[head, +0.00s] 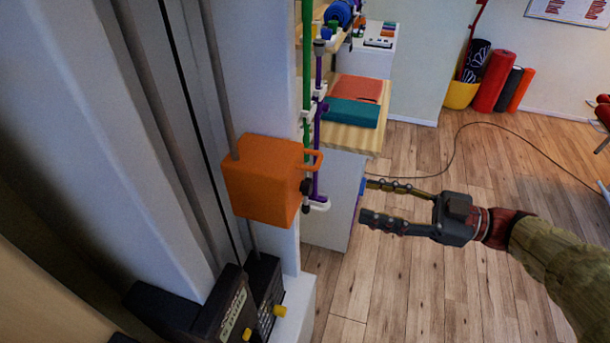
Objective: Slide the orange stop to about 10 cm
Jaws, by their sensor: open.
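The orange stop (262,182) is a block on a thin vertical rod, in the left middle of the head view. A small orange loop handle (313,160) sticks out of its right side, and a dark knob (306,186) sits below the loop. My gripper (365,201) comes in from the right with its two dark fingers apart, pointing left toward the stop. It is empty and a short way right of the handle, not touching it. No scale marks are readable in this view.
Black weight blocks (225,310) with yellow pins sit below the stop. Green and purple rods (318,130) hang just right of it. A wooden shelf (355,137) with folded cloths stands behind. Rolled mats (493,80) and a cable (455,150) are farther back.

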